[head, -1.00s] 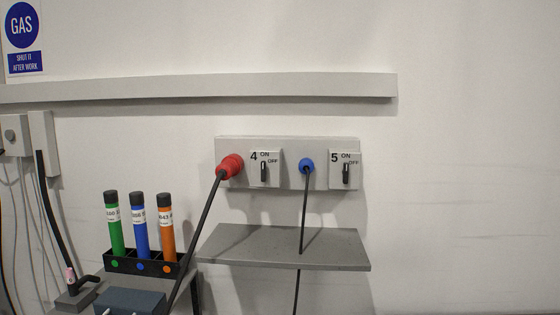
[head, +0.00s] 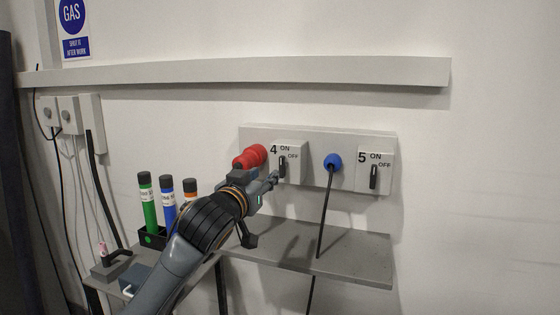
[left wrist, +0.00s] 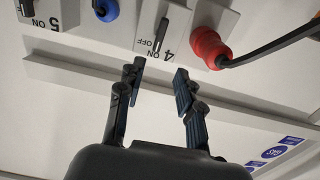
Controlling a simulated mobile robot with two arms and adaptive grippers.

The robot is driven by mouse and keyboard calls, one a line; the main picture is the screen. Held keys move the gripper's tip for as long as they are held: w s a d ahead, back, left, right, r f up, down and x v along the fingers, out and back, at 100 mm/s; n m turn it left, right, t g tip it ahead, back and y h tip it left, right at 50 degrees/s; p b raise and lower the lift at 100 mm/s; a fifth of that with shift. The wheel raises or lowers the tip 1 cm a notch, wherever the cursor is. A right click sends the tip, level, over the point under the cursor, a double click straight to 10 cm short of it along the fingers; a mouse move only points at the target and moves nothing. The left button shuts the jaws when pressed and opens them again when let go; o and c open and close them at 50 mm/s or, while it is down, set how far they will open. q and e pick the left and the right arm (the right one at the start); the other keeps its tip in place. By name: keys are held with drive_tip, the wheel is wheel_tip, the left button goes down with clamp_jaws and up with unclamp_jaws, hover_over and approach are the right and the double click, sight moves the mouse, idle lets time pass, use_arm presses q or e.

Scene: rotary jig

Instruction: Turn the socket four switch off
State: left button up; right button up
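The socket four switch (head: 283,167) is a black lever on a light plate marked 4, ON and OFF. Contact with the lever is not seen. The red plug (head: 250,157) of socket four is left of the switch. My right gripper is not in view.
The socket five switch (head: 374,177) and a blue plug (head: 333,162) with a hanging cable are to the right. A grey shelf (head: 350,262) lies below the panel. Several coloured tubes stand at the left, including a green one (head: 149,208). The right wall is clear.

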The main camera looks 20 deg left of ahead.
use_arm(q)
drive_tip(key=p, duration=0.1)
approach(281, 162)
drive_tip(key=w, duration=0.2)
drive_tip(key=shift+w+d+p, duration=0.15)
drive_tip(key=shift+w+p, duration=0.7)
drive_tip(key=shift+w, duration=2.45)
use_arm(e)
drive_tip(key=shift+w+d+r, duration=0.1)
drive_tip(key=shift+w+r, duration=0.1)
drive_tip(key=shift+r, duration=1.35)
use_arm(q)
clamp_jaws()
